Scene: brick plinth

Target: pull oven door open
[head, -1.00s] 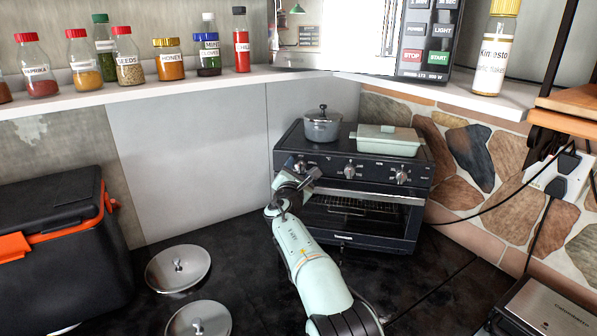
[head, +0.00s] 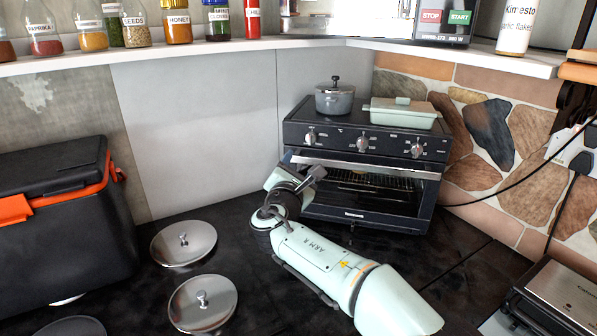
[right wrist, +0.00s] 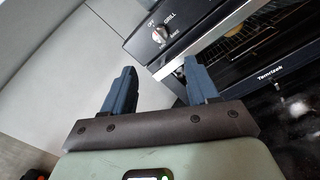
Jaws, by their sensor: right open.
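The black oven (head: 300,134) stands on the dark counter against the back corner. Its front door (head: 352,216) has a window with a rack behind it, and a silver handle bar (head: 375,169) runs along its top. I cannot tell whether the door is slightly ajar. My right gripper (head: 312,177) is open at the left end of the handle. In the right wrist view the open gripper (right wrist: 158,70) has the end of the handle (right wrist: 205,45) showing between and behind its fingers; contact cannot be told. My left gripper is not in view.
A grey pot (head: 335,100) and a pale green dish (head: 402,114) stand on the oven. Pot lids (head: 203,303) lie on the counter at left, beside a black cooler (head: 60,235). A metal grill (head: 565,295) sits at right, and a cable (head: 500,195) runs near the oven's right side.

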